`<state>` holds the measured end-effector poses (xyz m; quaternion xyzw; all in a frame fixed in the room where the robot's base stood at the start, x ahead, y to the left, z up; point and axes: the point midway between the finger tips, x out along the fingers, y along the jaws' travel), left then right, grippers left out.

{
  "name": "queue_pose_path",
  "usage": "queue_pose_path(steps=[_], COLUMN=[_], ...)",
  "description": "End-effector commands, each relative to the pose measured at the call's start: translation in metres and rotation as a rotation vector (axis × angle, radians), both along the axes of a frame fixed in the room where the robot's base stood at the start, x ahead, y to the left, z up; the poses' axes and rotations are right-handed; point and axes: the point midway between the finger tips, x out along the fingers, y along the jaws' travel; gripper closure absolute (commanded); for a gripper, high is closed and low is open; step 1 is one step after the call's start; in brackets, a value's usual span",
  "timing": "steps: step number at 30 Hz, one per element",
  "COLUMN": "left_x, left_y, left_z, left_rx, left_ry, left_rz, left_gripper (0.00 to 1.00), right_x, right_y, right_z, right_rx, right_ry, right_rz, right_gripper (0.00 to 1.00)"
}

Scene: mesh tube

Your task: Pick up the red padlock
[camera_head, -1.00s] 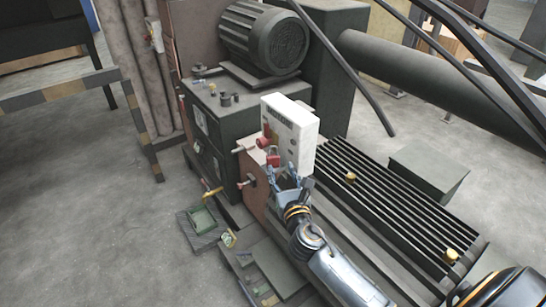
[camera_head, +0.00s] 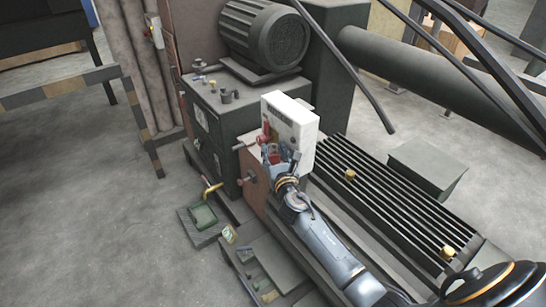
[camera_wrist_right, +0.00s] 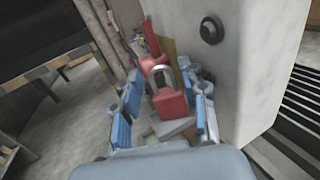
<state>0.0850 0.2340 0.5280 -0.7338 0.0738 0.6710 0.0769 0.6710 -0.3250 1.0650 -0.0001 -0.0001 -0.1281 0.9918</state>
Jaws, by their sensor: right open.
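The red padlock (camera_head: 273,157) is at the front left side of a white box in the head view, partly covered by my right gripper (camera_head: 280,160). In the right wrist view the padlock (camera_wrist_right: 171,104) shows its red body and grey shackle, below a red part (camera_wrist_right: 150,64). My right gripper (camera_wrist_right: 163,108) is open, with blue-padded fingers to the left and right of the padlock body. The padlock sits between them, with a visible gap on the left. Whether the right finger touches it I cannot tell. My left gripper is not in view.
The white box (camera_head: 292,118) stands close to the right of the gripper. A dark motor (camera_head: 265,38) and a ribbed machine bed (camera_head: 385,205) lie behind and to the right. A green tray (camera_head: 203,216) lies low at the left. The floor at left is clear.

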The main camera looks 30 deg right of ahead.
Motion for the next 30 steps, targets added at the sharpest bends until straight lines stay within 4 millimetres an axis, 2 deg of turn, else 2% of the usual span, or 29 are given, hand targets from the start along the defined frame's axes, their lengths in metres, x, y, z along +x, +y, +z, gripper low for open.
queue_pose_path(steps=[2,8,20,27,30], left_x=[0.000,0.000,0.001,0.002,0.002], left_y=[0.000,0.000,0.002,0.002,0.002], left_z=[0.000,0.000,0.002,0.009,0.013], left_rx=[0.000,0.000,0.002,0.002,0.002], left_ry=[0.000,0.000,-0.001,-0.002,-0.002], left_rz=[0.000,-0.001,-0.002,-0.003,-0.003], left_gripper=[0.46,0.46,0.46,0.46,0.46], right_x=[0.000,0.000,0.000,0.000,-0.014], right_y=[0.000,0.000,-0.001,0.000,0.000], right_z=[0.000,0.000,0.006,0.036,0.049], right_rx=[0.000,0.000,0.000,-0.004,-0.005], right_ry=[0.000,0.000,-0.001,-0.004,-0.003], right_rz=[0.000,0.000,-0.001,0.002,0.001], right_gripper=[0.59,1.00,1.00,1.00,1.00])
